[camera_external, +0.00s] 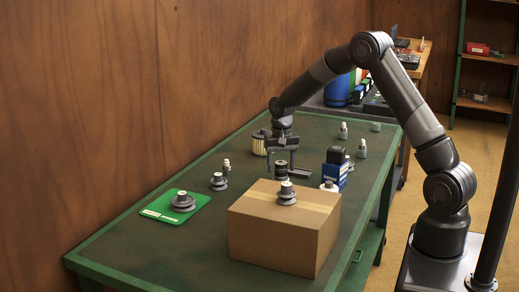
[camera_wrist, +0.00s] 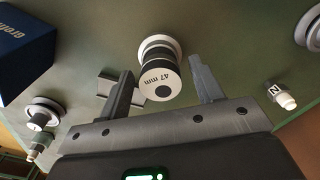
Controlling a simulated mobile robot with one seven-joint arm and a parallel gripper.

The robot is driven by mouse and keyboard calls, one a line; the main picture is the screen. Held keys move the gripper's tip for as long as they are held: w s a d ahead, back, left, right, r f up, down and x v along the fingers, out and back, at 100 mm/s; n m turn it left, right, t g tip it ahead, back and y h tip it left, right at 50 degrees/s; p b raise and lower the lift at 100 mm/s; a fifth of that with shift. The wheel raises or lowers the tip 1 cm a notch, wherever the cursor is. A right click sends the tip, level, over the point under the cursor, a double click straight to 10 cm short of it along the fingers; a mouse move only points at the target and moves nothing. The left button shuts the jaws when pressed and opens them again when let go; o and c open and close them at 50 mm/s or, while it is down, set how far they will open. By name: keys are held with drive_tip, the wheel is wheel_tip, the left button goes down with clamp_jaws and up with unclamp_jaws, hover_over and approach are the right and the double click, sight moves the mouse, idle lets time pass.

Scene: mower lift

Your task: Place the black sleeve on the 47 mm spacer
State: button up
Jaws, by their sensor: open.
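The 47 mm spacer (camera_wrist: 150,74) shows its white, labelled end with a black dot in the wrist view. A black band (camera_wrist: 157,57), apparently the black sleeve, is around the post just below that end, with a pale ring and a wider grey flange beneath. In the external view the dark stack (camera_external: 281,171) stands upright behind the cardboard box. My gripper (camera_external: 285,174) is over it, fingers pointing down. In the wrist view the open fingers (camera_wrist: 162,68) are on either side of the spacer, with gaps visible. How far the sleeve is seated cannot be told.
A cardboard box (camera_external: 272,237) with a grey flanged part (camera_external: 287,194) on top stands in front. A blue box (camera_external: 334,172) is close on the right. A green mat (camera_external: 160,213) with another flanged part (camera_external: 183,201) lies left.

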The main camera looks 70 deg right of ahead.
sight(281, 163)
drive_tip(key=shift+r, duration=0.1)
wheel_tip(281, 163, up, 12)
drive_tip(key=s+a+r+n+t, duration=0.1)
drive_tip(key=s+a+r+n, duration=0.1)
drive_tip(key=s+a+r, duration=0.45)
drive_tip(key=s+a+r+n+t, duration=0.2)
drive_tip(key=s+a+r+n, duration=0.15)
drive_tip(key=s+a, duration=0.4)
drive_tip(key=s+a+r+n+t, duration=0.1)
drive_tip(key=s+a+r+n, duration=0.1)
drive_tip(key=s+a+r, duration=0.5)
drive_tip(key=s+a+f+n, duration=0.1)
drive_tip(key=s+f, duration=0.1)
drive_tip(key=s, duration=0.3)
drive_tip(key=s+a+f+n+t, duration=0.1)
drive_tip(key=s+a+f+n, duration=0.1)
drive_tip(key=s, duration=0.4)
drive_tip(key=shift+s+f+t, duration=0.15)
drive_tip(key=shift+s+t, duration=0.1)
drive_tip(key=shift+t, duration=0.05)
